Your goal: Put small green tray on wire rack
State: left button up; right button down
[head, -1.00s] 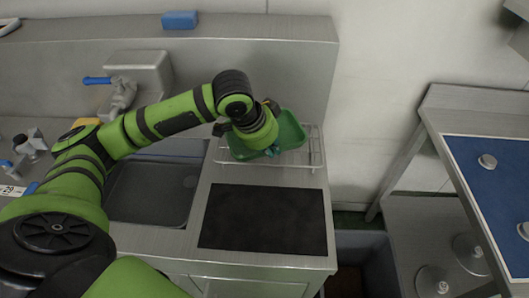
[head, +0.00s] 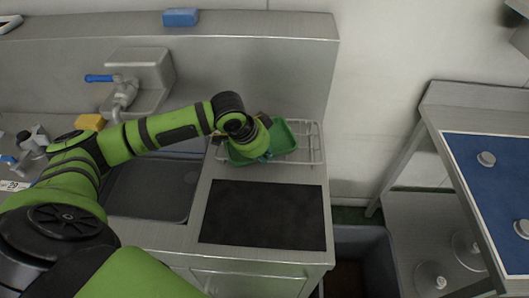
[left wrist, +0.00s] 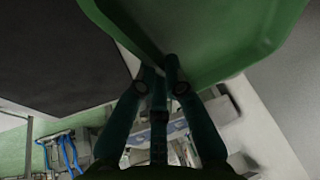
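The small green tray (head: 283,137) is at the back right of the steel counter, partly hidden behind my left wrist. The wire rack (head: 312,143) shows around and below it; I cannot tell whether the tray touches the rack. My left gripper (head: 264,157) comes in over the tray's near side, its fingers mostly hidden. In the left wrist view, the two dark fingertips (left wrist: 162,70) are close together on the edge of the green tray (left wrist: 215,40). The gripper looks shut on it. My right gripper is not in view.
A dark mat (head: 262,214) lies on the counter in front of the rack. A sink (head: 150,190) and tap (head: 124,93) are to the left. Yellow (head: 90,122) and blue (head: 181,17) blocks lie farther off. A blue-topped table (head: 490,190) stands right, beyond a gap.

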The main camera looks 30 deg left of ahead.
pick_arm(q)
jog(key=shift+o, duration=0.4)
jog(key=shift+r, duration=0.25)
jog(key=v, duration=1.2)
jog(key=shift+b, duration=0.45)
jog(key=shift+s+f, duration=0.1)
jog(key=shift+f, duration=0.05)
